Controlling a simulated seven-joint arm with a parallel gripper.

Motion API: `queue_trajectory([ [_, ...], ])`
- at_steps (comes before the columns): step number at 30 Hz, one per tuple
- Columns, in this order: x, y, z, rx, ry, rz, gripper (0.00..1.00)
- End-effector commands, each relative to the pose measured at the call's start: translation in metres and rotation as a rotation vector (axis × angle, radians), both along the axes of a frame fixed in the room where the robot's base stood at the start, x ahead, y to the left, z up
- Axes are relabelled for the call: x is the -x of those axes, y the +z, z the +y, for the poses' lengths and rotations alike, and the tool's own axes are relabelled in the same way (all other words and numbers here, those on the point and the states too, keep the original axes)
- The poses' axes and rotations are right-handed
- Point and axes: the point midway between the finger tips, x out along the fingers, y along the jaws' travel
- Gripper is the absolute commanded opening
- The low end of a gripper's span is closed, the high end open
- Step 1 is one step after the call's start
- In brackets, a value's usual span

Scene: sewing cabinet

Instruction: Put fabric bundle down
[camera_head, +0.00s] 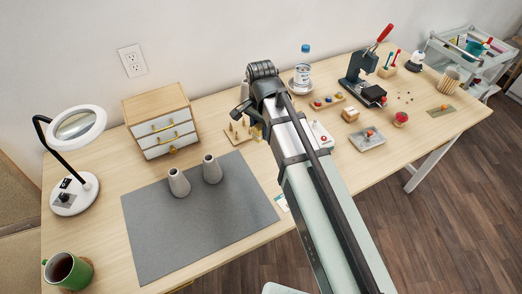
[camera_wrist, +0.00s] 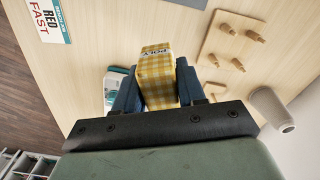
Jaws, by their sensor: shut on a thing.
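The pegged board (camera_wrist: 228,45) is right of the bundle in the wrist view, with a grey cone (camera_wrist: 270,108) beyond it. A RED FAST card (camera_wrist: 48,20) lies at upper left. In the head view, a drawer box (camera_head: 160,118) and grey mat (camera_head: 190,235) are left of my arm.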

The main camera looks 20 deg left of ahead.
Motion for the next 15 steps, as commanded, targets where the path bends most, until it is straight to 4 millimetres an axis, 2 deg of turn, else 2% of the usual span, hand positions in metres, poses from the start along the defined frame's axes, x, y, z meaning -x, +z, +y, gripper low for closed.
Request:
queue_trajectory([
  [9,0.001,-0.045,0.000,0.001,0.000,0.002,0.11],
  [15,0.000,-0.056,0.000,0.001,0.000,0.000,0.11],
])
